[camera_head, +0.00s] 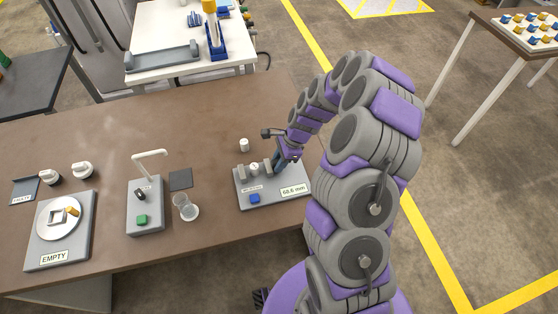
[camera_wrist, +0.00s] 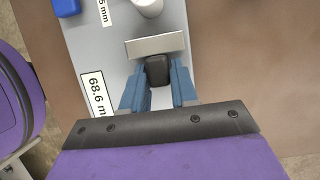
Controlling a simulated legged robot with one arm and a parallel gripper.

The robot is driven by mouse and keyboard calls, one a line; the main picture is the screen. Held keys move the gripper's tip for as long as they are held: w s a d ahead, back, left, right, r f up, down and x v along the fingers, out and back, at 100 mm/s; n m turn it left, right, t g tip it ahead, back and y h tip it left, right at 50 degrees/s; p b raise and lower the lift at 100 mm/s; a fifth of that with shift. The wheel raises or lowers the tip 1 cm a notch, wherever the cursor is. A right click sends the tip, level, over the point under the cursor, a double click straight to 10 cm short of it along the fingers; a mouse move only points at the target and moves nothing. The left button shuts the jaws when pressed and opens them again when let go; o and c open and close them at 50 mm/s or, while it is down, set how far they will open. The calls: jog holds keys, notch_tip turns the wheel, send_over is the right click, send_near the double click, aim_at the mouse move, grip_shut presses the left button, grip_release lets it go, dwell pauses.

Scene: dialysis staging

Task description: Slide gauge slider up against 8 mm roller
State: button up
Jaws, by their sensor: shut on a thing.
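The gauge (camera_head: 240,200) is a grey plate on the brown table, with a display reading 68.6 mm (camera_head: 293,190). Its slider is an upright grey plate (camera_wrist: 155,45) with a black knob (camera_wrist: 158,72). My gripper (camera_head: 281,163) is at the gauge's right side; in the wrist view its blue fingers (camera_wrist: 159,88) are shut on the knob. A white roller (camera_wrist: 148,6) stands beyond the slider plate, cut by the frame edge; a strip of grey base shows between them. The roller also shows between upright blocks in the head view (camera_head: 254,169). A small label ending in "5 mm" is partly cut off.
A blue button (camera_head: 255,199) is on the gauge's front. Another white roller (camera_head: 244,145) stands on the table behind the gauge. To the left are a glass beaker (camera_head: 185,207), a grey device with a green button (camera_head: 145,207) and a scale reading EMPTY (camera_head: 75,245).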

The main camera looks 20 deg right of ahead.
aim_at(268, 165)
grip_shut()
jog(key=shift+a+r+p, duration=0.15)
jog(key=shift+a+p, duration=0.3)
jog(key=shift+p, duration=0.1)
jog(key=shift+a+p, duration=0.7)
jog(key=shift+a, duration=0.2)
jog(key=shift+w+a, duration=0.1)
jog(key=shift+a, duration=0.1)
jog(key=o, duration=0.8)
grip_release()
